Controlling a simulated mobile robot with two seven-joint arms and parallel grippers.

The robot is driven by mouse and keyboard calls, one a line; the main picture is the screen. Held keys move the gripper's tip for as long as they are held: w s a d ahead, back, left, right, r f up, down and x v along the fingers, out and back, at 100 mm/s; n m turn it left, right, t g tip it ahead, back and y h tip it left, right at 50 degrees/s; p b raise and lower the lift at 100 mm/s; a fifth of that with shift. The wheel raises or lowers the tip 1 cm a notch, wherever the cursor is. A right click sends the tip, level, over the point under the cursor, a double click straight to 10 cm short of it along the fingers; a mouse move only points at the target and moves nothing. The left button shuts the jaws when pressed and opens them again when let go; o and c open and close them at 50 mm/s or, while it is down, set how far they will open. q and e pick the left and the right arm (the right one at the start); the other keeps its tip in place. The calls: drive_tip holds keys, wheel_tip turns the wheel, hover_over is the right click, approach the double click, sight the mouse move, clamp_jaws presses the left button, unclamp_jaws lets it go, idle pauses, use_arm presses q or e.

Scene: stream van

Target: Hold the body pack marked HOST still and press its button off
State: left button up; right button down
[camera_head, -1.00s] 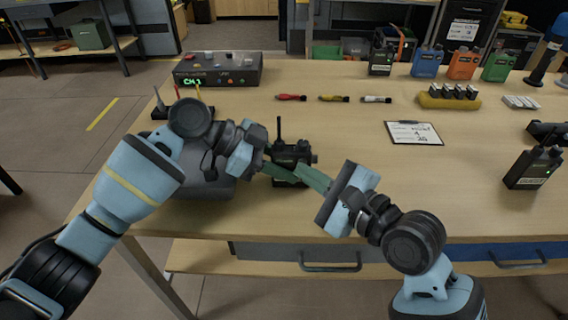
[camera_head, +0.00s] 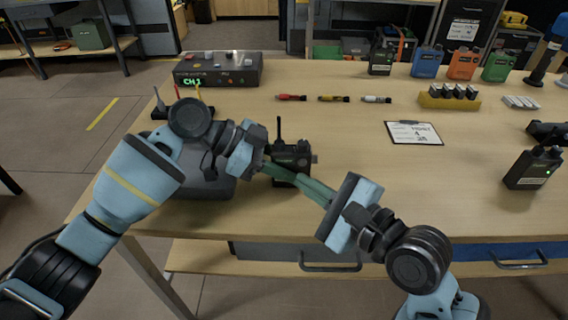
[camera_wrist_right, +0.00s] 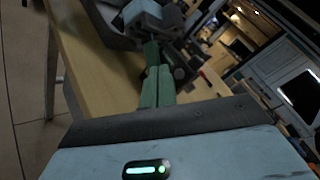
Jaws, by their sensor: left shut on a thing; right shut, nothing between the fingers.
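A black body pack (camera_head: 291,157) with a short antenna stands upright near the table's front edge, left of centre. Its marking cannot be read. My left gripper (camera_head: 268,176) is shut on its left side. My right gripper (camera_head: 299,180) is shut and empty, its green fingertips at the pack's lower front; whether they touch it I cannot tell. The fingers hide part of the front, and I cannot make out the button. In the right wrist view the closed fingers (camera_wrist_right: 156,86) point toward the dark pack (camera_wrist_right: 181,70) and my left gripper.
Another black pack with a green light (camera_head: 534,168) stands at the right. A grey receiver (camera_head: 218,70) showing CH1 is at back left.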

drive_tip(key=shift+s, duration=2.4)
use_arm(q)
drive_tip(key=o, duration=1.1)
drive_tip(key=v, duration=1.2)
